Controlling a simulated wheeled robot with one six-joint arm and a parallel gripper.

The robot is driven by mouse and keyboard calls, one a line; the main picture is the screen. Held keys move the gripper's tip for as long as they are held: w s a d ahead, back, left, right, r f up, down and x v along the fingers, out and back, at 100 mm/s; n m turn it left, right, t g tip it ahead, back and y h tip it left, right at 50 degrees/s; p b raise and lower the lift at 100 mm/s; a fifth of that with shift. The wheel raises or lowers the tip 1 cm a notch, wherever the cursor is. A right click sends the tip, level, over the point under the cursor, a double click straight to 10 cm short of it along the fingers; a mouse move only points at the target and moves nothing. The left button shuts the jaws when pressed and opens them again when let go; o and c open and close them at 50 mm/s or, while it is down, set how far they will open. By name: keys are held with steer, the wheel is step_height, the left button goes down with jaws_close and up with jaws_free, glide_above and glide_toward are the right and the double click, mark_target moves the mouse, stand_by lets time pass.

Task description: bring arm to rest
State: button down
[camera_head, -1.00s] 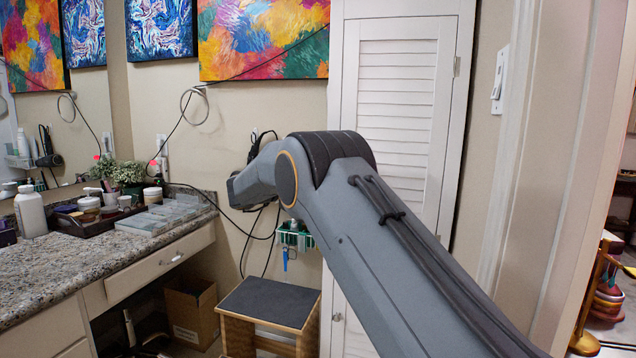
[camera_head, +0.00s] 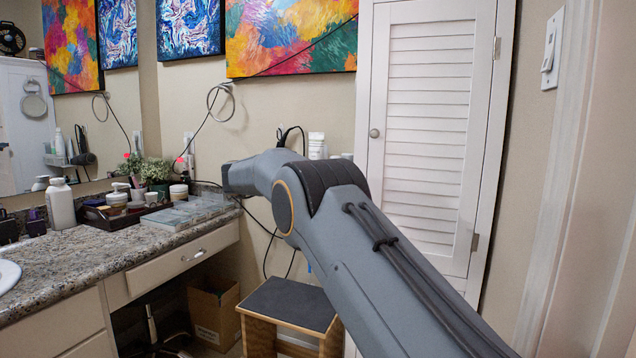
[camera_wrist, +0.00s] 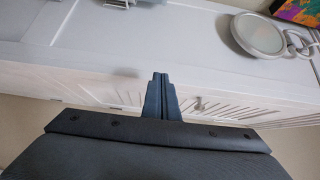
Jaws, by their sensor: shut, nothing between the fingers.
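My arm (camera_head: 370,240) reaches from the lower right toward the middle of the head view, with its elbow bent and the far link pointing left. My gripper does not show in the head view. In the wrist view my gripper (camera_wrist: 161,92) has its two narrow fingers together, with nothing between them. The fingers stand out against a white louvered panel (camera_wrist: 95,85) behind them. I cannot tell the distance between them.
A granite counter (camera_head: 60,265) at the left holds a tray with jars (camera_head: 95,219), a white bottle (camera_head: 60,205) and a plant. A dark-topped stool (camera_head: 290,303) stands below my arm. A white louvered door (camera_head: 430,120) is behind it. A round pale object (camera_wrist: 258,35) shows in the wrist view.

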steer(key=w+a+r+n+t+y, duration=0.3)
steer(key=r+n+t+y, duration=0.2)
steer(key=n+t, duration=0.15)
steer(key=w+a+r+n+t+y, duration=0.3)
steer(key=r+n+t+y, duration=0.2)
steer(key=n, duration=0.3)
steer(key=s+a+f+n+g+y, duration=0.2)
steer(key=s+f+n+g+y, duration=0.25)
steer(key=s+f+n, duration=0.5)
steer(key=s+a+f+n+g+y, duration=0.2)
steer(key=s+f+n+g+y, duration=0.3)
steer(key=s, duration=0.7)
steer(key=s+d+f+n+g, duration=0.1)
steer(key=s+d+f+g, duration=0.15)
steer(key=s+f, duration=0.55)
steer(key=s+d+f+n+g, duration=0.2)
steer(key=s+d+f, duration=0.2)
steer(key=s, duration=0.8)
steer(key=s+d+f+n+g+h, duration=0.1)
steer(key=s+d+f+g, duration=0.3)
steer(key=s, duration=0.6)
steer(key=s+d+f+n+g+h, duration=0.1)
steer(key=s+d+f, duration=0.3)
steer(key=s, duration=0.6)
steer(key=d+r+m+p, duration=0.2)
steer(key=d+r+p, duration=0.7)
steer(key=p, duration=0.6)
steer(key=shift+w+d+r+m+h, duration=0.2)
steer(key=shift+d+m+h, duration=0.1)
steer(key=shift+h, duration=0.15)
